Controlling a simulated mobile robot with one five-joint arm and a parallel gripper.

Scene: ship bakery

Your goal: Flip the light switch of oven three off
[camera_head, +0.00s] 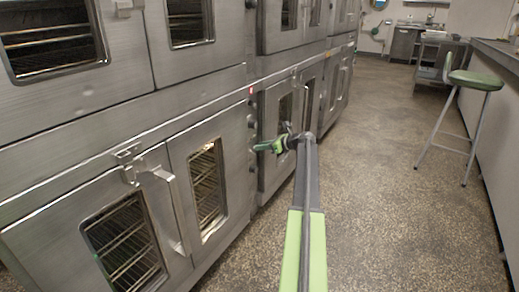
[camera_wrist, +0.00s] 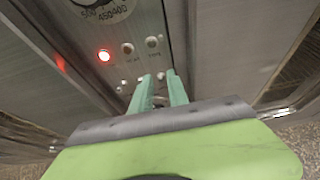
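A narrow oven control panel (camera_wrist: 125,32) faces my gripper in the wrist view. It carries a lit red lamp (camera_wrist: 104,55), two round dark-and-light controls (camera_wrist: 152,42) with small lettering and smaller light switches lower down. My gripper (camera_wrist: 160,74) has its two green fingers apart, with their tips close to the lower part of the panel. A small switch (camera_wrist: 161,76) shows between the fingertips; contact cannot be told. In the head view my gripper (camera_head: 268,146) is beside the panel strip between oven doors. Which oven is number three cannot be read.
Stacked steel ovens (camera_head: 205,105) with windowed doors and protruding handles (camera_head: 168,210) line the left. A dial (camera_wrist: 100,8) sits higher on the panel. A green stool (camera_head: 475,80) stands by the right counter (camera_head: 500,55). The speckled aisle floor (camera_head: 385,190) is clear.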

